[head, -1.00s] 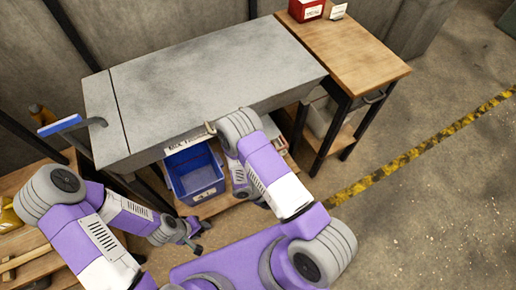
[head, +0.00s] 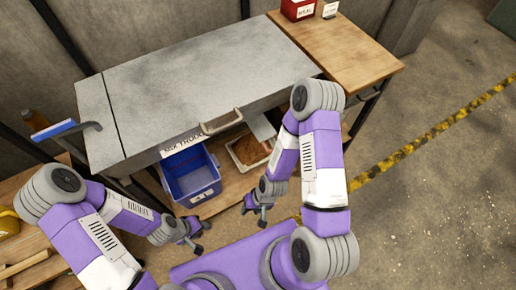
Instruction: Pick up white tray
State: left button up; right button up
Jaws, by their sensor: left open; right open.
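A white tray (head: 232,156) with brown grain in it sits on the wooden lower shelf, under the front edge of the grey worktop and right of a blue bin (head: 192,197). Part of its right side is hidden by my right arm. My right gripper (head: 254,215) is open and empty, in front of the tray and apart from it, pointing down. My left gripper (head: 196,240) is open and empty, in front of the blue bin and left of my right gripper.
The grey worktop (head: 200,80) with a front handle (head: 221,122) overhangs the shelf. A pale object (head: 262,127) stands behind the tray. A wooden side table (head: 340,55) carries a red box (head: 298,9). The floor at right is clear.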

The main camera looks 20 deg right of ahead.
aim_at(246, 150)
jog(key=z, duration=0.75)
jog(key=k, duration=0.95)
jog(key=u, duration=0.8)
